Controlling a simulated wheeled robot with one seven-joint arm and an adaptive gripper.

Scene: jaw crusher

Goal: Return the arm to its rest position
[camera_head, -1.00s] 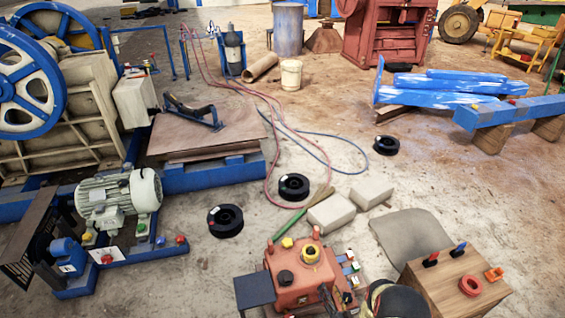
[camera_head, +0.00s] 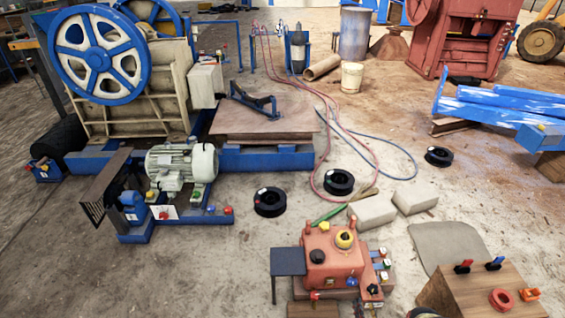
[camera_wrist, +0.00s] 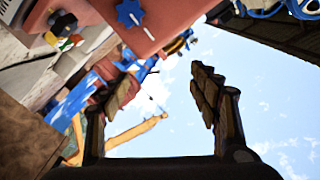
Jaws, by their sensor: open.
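In the wrist view my gripper (camera_wrist: 160,88) is open. Its two dark fingers stand apart with sky and blurred equipment behind them, and nothing shows between them. In the head view the gripper itself is not seen; only a dark rounded part of my arm shows at the bottom edge, between the red control box (camera_head: 335,258) and the wooden box (camera_head: 490,285).
The jaw crusher (camera_head: 105,70) with blue flywheels stands at the left, with an electric motor (camera_head: 182,165) in front. Black rings (camera_head: 270,202) and pale blocks (camera_head: 373,211) lie on the concrete floor. Blue beams (camera_head: 505,105) lie at the right. Open floor lies at the lower left.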

